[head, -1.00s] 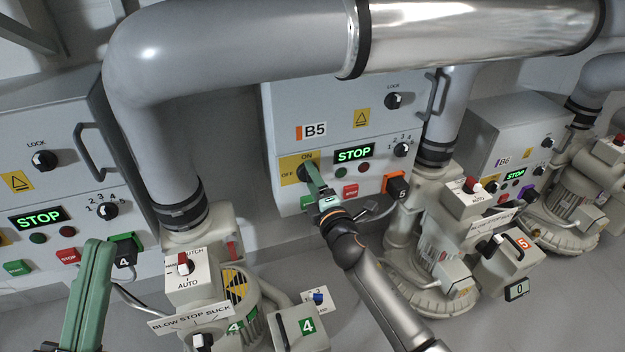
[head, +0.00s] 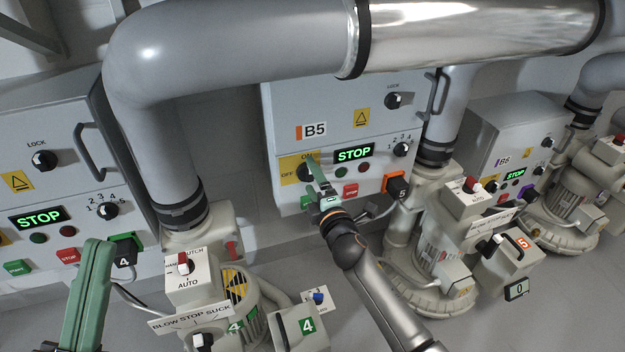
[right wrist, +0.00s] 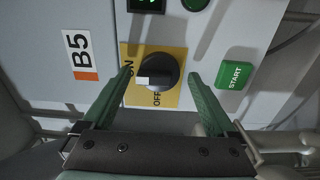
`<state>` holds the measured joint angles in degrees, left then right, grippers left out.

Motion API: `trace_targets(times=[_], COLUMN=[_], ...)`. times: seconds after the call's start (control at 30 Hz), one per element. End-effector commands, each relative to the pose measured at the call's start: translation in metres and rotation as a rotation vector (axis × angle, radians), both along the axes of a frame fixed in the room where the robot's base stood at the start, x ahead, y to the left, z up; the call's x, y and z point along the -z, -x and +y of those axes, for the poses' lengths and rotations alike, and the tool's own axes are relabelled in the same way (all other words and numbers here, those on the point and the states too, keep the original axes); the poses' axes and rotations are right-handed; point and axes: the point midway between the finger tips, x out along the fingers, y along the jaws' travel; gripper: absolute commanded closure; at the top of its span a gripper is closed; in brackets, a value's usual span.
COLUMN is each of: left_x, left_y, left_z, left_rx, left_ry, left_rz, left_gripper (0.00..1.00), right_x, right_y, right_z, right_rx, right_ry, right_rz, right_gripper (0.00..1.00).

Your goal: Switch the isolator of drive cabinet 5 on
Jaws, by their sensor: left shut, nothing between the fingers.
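Drive cabinet 5, labelled B5 (head: 330,105), is the grey box in the middle of the head view. Its isolator is a black knob (head: 305,173) on a yellow ON/OFF plate (head: 287,166). In the right wrist view, turned sideways, the knob (right wrist: 166,73) has its white mark towards ON, not OFF. My right gripper (head: 316,178) is open in front of the knob, with one green finger on each side and gaps between. My left gripper (head: 97,248) is shut and empty at the lower left, away from cabinet 5.
Below the lit STOP display (head: 354,154) are a green START button (right wrist: 236,75) and a red stop button (head: 351,190).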

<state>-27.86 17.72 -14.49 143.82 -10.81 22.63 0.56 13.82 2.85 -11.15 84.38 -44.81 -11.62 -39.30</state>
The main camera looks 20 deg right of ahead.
Motion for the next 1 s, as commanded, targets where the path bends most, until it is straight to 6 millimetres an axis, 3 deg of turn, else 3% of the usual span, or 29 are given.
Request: trace_targets(times=[0.27,0.43,1.0], left_x=[0.000,-0.005,-0.030], left_y=[0.000,0.000,0.002], left_z=[0.000,0.000,0.003], left_rx=[0.000,0.002,0.003], left_ry=[-0.002,-0.001,0.007], left_rz=[0.000,0.000,-0.011], left_gripper=[1.00,1.00,1.00], right_x=[-0.001,-0.001,-0.001], right_y=[0.000,0.011,0.109], right_z=[0.000,0.000,-0.004], right_rx=[0.000,0.000,0.001], right_ry=[0.003,0.002,0.000], right_rz=[-0.001,0.000,0.002], right_gripper=[0.03,0.03,0.03])
